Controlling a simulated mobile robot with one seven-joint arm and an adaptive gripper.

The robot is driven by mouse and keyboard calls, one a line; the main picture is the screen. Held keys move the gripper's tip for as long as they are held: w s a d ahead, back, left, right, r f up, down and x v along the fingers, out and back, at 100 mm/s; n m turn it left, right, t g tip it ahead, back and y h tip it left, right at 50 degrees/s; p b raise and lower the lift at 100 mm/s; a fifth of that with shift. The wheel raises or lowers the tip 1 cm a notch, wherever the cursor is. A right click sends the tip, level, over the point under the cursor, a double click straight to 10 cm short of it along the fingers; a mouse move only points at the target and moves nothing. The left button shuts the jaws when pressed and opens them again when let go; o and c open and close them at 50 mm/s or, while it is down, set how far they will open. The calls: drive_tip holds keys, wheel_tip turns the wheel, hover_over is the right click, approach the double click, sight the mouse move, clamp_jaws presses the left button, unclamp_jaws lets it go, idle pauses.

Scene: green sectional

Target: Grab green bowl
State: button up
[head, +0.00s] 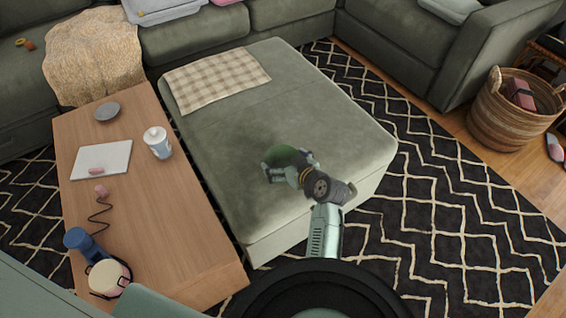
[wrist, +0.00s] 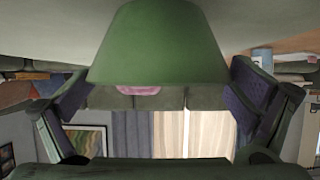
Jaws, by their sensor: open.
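The green bowl (head: 280,154) sits on the grey-green ottoman (head: 340,135), partly hidden by my gripper (head: 288,167) in the head view. In the wrist view the bowl (wrist: 160,45) fills the upper middle, with the picture appearing upside down. My gripper (wrist: 162,78) is open, with one dark finger at each side of the bowl. The fingertips are close to the bowl's sides; I cannot tell whether they touch it.
A checkered cloth (head: 216,79) lies at the ottoman's far end. The wooden table (head: 180,235) on the left holds a white canister (head: 158,142), a grey dish (head: 107,111) and a cream pot (head: 109,278). A wicker basket (head: 505,118) stands right. The ottoman around the bowl is clear.

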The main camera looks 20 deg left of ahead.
drive_tip(key=shift+w+a+f, duration=0.2)
drive_tip(key=shift+w+a, duration=0.1)
drive_tip(key=c, duration=1)
